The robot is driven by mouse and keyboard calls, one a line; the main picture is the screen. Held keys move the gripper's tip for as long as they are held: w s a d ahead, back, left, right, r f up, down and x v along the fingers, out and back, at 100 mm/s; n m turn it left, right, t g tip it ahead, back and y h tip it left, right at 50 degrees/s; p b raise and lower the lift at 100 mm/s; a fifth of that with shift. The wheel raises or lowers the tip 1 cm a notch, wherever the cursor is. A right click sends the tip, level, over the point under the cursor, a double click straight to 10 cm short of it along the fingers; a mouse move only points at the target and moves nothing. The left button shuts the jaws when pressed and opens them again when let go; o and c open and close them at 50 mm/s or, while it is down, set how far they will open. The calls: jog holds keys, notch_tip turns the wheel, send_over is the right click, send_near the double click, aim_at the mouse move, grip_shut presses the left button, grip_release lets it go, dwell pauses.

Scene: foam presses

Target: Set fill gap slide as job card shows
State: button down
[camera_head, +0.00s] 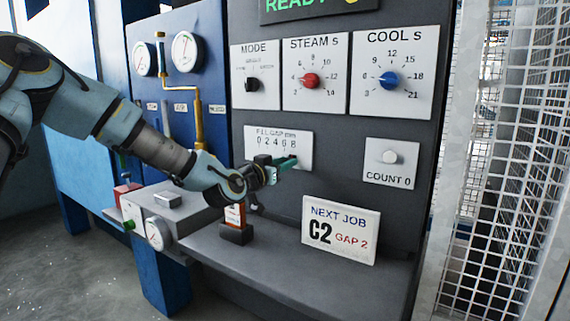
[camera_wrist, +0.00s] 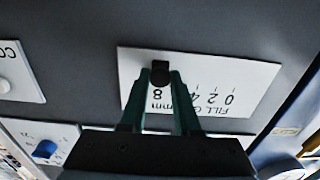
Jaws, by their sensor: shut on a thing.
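The fill gap plate (camera_head: 304,140) is white with a scale marked 0 2 4 6 8 mm. It also shows upside down in the wrist view (camera_wrist: 245,73). My gripper (camera_head: 288,162) is at the plate's right part, its green fingers shut on the dark slide knob (camera_wrist: 160,70). The knob appears near the 8 end; its exact setting is hard to read, as a finger hides the 6 in the wrist view. The job card (camera_head: 341,230) stands on the grey ledge and reads NEXT JOB C2, GAP 2.
Above the plate are the MODE (camera_head: 255,84), STEAM (camera_head: 311,80) and COOL (camera_head: 389,80) dials. A COUNT 0 knob (camera_head: 390,157) is to the right. A small red-and-white item on a dark base (camera_head: 236,234) stands on the ledge below my gripper. A white mesh fence (camera_head: 500,150) is at the right.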

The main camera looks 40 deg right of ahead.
dwell(0.6)
jog(key=w+a+b, duration=0.2)
jog(key=w, duration=0.6)
jog(key=shift+w+a, duration=0.15)
jog(key=shift+w, duration=0.2)
jog(key=shift+r, duration=0.1)
jog(key=c, duration=0.7)
grip_release()
jog(key=shift+o, duration=0.3)
jog(key=b+v, duration=0.3)
jog(key=v, duration=0.8)
